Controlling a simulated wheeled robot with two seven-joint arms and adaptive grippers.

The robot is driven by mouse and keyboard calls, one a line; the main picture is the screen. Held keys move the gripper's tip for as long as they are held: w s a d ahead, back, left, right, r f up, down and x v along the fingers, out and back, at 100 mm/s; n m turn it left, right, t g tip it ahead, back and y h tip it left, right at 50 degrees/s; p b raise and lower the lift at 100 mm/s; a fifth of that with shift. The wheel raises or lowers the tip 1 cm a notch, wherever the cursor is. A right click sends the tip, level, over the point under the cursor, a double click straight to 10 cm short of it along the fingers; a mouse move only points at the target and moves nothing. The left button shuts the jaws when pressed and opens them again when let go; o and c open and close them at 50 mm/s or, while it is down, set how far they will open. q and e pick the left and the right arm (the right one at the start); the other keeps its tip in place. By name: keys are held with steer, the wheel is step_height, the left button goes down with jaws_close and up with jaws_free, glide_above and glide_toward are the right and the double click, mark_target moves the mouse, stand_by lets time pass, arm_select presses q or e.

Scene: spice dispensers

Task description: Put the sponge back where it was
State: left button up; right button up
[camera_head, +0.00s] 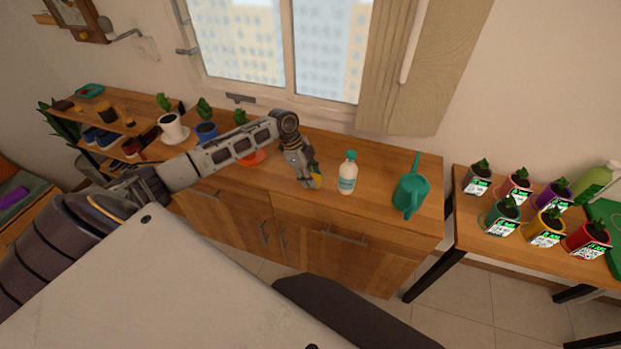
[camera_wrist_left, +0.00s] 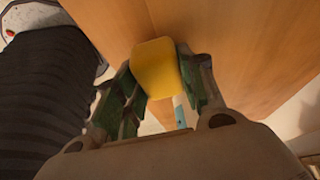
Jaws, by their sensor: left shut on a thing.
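A yellow sponge (camera_wrist_left: 156,68) is between the two fingers of my left gripper (camera_wrist_left: 158,85) in the left wrist view. The gripper is shut on it, with one finger on each side. In the head view my left gripper (camera_head: 308,180) is over the front part of the wooden cabinet top (camera_head: 375,210), just left of the white bottle. A small part of the sponge (camera_head: 317,181) shows at the fingertips there. I cannot tell whether the sponge touches the cabinet top. My right gripper is not in view.
A white bottle with a green cap (camera_head: 347,173) stands close to the right of the gripper. A green watering can (camera_head: 411,190) stands farther right. Potted plants, including a white pot (camera_head: 172,128), stand behind my left arm. Several labelled pots (camera_head: 545,230) fill the right table.

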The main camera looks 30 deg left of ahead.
arm_select(q)
steer(key=shift+f, duration=0.55)
steer(key=shift+f, duration=0.1)
steer(key=o, duration=0.9)
steer(key=v, duration=1.2)
steer(key=shift+s, duration=0.1)
stand_by(0.4)
